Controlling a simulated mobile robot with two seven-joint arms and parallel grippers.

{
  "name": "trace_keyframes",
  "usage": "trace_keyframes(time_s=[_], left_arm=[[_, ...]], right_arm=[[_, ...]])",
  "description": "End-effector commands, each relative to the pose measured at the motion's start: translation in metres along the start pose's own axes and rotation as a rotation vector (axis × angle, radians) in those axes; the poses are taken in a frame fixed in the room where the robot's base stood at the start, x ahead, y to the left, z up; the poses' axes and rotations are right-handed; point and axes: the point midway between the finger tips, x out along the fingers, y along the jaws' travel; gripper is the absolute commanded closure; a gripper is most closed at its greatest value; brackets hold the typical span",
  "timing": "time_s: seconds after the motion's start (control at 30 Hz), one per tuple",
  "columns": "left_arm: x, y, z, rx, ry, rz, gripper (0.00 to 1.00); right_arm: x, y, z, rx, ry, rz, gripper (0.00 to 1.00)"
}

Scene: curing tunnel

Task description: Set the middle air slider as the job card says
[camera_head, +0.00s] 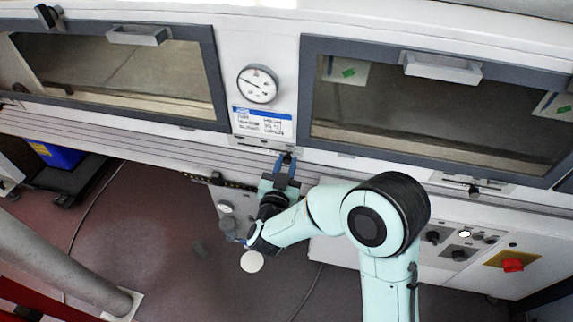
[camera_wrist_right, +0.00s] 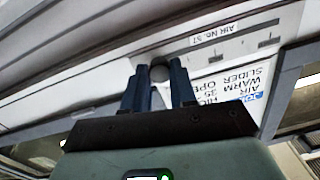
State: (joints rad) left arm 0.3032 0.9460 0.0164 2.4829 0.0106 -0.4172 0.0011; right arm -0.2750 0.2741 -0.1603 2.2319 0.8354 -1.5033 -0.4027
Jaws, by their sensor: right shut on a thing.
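My right gripper (camera_head: 286,160) reaches up to the sill below the gauge, between the two windows. In the right wrist view its two blue fingers (camera_wrist_right: 159,75) are shut on a round dark knob (camera_wrist_right: 160,72), the knob of the middle air slider. The slider's pale plate (camera_wrist_right: 235,52) shows beside the fingers, with marks and an air label, partly legible. The job card (camera_head: 263,122), white with a blue header, is fixed just above the slider. It also shows upside down and cut off in the wrist view (camera_wrist_right: 232,88). My left gripper is out of view.
A round gauge (camera_head: 257,84) sits above the card. Another slider (camera_head: 474,190) is on the sill at right. Below are a control panel (camera_head: 455,246) and a red knob (camera_head: 513,265). A blue bin (camera_head: 58,156) stands at left.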

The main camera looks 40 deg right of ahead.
Motion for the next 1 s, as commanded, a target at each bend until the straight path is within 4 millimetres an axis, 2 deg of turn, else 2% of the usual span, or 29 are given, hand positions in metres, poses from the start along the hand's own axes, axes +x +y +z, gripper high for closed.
trace_keyframes(time_s=[0.2,0.23,0.3,0.67,0.77,1.0], left_arm=[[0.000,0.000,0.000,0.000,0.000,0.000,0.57],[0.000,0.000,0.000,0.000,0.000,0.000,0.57],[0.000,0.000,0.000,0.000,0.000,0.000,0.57],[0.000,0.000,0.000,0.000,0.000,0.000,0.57],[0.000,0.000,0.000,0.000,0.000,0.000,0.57],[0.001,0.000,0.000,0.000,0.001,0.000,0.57]], right_arm=[[0.001,0.006,0.001,-0.008,0.002,0.017,1.00],[0.001,0.006,0.001,-0.008,0.002,0.017,0.64],[0.001,0.006,0.001,-0.007,0.002,0.015,0.48],[-0.004,0.003,0.001,-0.004,0.001,0.008,0.48],[-0.017,0.002,0.001,-0.004,0.000,0.007,0.48],[-0.070,0.002,0.001,-0.005,-0.001,0.004,0.48]])
